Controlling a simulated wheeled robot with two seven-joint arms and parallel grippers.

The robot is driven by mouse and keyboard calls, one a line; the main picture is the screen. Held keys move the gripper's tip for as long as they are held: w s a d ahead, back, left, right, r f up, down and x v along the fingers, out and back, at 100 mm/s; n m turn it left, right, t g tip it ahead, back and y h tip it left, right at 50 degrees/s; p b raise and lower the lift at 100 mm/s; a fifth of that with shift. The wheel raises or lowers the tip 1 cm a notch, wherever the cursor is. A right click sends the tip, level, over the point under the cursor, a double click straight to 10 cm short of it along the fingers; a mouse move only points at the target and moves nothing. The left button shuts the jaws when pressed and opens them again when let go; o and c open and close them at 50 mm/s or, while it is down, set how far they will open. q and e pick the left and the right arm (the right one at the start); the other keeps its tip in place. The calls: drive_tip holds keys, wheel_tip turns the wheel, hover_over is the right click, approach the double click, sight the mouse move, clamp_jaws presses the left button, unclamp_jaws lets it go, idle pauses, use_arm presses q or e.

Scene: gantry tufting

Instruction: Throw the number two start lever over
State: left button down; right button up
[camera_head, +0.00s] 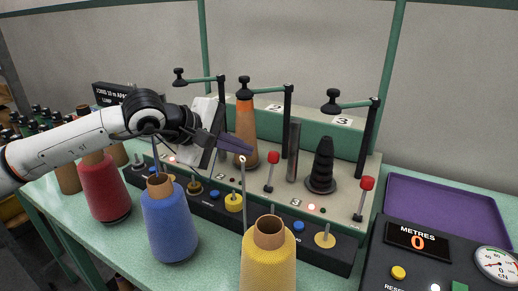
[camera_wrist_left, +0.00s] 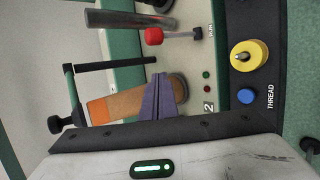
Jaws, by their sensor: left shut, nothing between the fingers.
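The number two start lever (camera_head: 270,173) stands upright with a red knob, right of the orange-and-tan yarn cone (camera_head: 245,130) at station 2. In the left wrist view the lever (camera_wrist_left: 178,35) lies across the top, beside the RUN mark and above the number 2. My left gripper (camera_head: 250,149) reaches in from the left, in front of the cone. Its purple fingers (camera_wrist_left: 163,80) are shut and empty, pointing toward the lever with a gap between. My right gripper is out of view.
Another red-knobbed lever (camera_head: 364,199) stands at station 3, beside a bare black cone holder (camera_head: 321,170). A grey upright post (camera_head: 294,150) stands between stations. Blue (camera_head: 169,220), yellow (camera_head: 268,268) and red (camera_head: 104,188) yarn cones stand in front. A purple tray (camera_head: 440,208) lies right.

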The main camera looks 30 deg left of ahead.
sight(272, 169)
use_arm(q)
drive_tip(key=x, duration=0.3)
drive_tip(key=shift+w+d, duration=0.2)
drive_tip(key=shift+s+d+r+p, duration=0.3)
drive_tip(key=shift+s+d, duration=0.05)
drive_tip(key=shift+d, duration=0.15)
drive_tip(key=shift+s+d+r+p, duration=0.25)
drive_tip(key=shift+s+d+p, duration=0.1)
drive_tip(key=shift+d, duration=0.2)
drive_tip(key=shift+s+d+r, duration=0.1)
drive_tip(key=shift+s+d, duration=0.05)
drive_tip(key=shift+d, duration=0.15)
drive_tip(key=shift+s+d, duration=0.1)
drive_tip(key=shift+d, duration=0.1)
